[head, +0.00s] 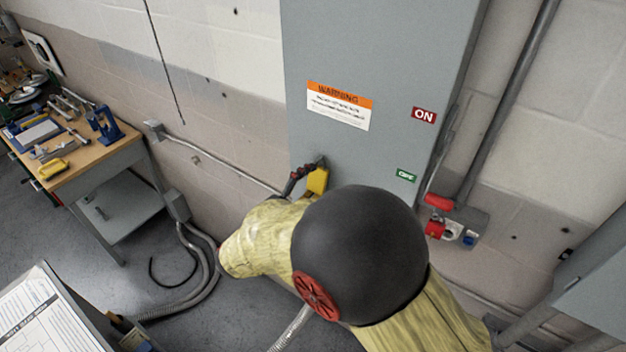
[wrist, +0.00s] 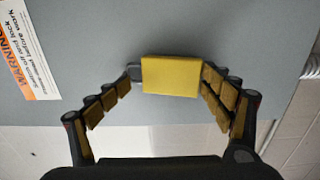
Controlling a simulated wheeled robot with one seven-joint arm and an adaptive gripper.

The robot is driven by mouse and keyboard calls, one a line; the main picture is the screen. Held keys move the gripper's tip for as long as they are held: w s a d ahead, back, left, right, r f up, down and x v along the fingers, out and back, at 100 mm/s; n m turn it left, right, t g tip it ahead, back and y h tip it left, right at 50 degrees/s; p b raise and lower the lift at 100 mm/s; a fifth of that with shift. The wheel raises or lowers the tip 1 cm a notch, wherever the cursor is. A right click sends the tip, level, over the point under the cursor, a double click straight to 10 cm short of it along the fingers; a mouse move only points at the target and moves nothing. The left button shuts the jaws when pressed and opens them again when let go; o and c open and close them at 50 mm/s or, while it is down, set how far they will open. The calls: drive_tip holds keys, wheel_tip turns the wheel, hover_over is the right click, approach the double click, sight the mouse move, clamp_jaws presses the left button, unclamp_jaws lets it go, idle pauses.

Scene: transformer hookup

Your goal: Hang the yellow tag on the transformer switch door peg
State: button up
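The yellow tag (wrist: 171,75) shows at the top middle of the wrist view, flat side to the camera, against the grey door. My gripper (wrist: 169,74) has one finger at each side edge of the tag, and both fingertips appear to touch it. In the head view the tag (head: 318,181) and one dark finger of my gripper (head: 308,178) show in front of the lower left part of the grey switch door (head: 375,45). I cannot make out the door peg; the tag or my arm may hide it. Whether the tag touches the door cannot be told.
The door bears an orange warning label (head: 339,104), a red ON label (head: 424,114) and a green label (head: 406,175). A red handle (head: 438,201) is at its right. A workbench (head: 95,160) with tools stands left; conduits run along the wall.

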drive_tip(key=v, duration=1.1)
drive_tip(key=s+d+f+m+g+y+b, duration=0.2)
drive_tip(key=s+d+f+g+y+b, duration=0.4)
drive_tip(key=s+f, duration=0.35)
drive_tip(key=s+d+f+m+g+y+b, duration=0.2)
drive_tip(key=s+d+f+g+y+b, duration=0.2)
drive_tip(key=s+d+f+g+b, duration=0.45)
drive_tip(key=s+d+r+m+t+y+b, duration=0.1)
drive_tip(key=s+d+m+t+b, duration=0.1)
drive_tip(key=d+m+t+b, duration=0.4)
drive_tip(key=shift+d+r+b, duration=0.35)
drive_tip(key=shift+d+b, duration=0.15)
drive_tip(key=shift+d, duration=0.4)
drive_tip(key=shift+s, duration=0.1)
drive_tip(key=shift+c, duration=0.4)
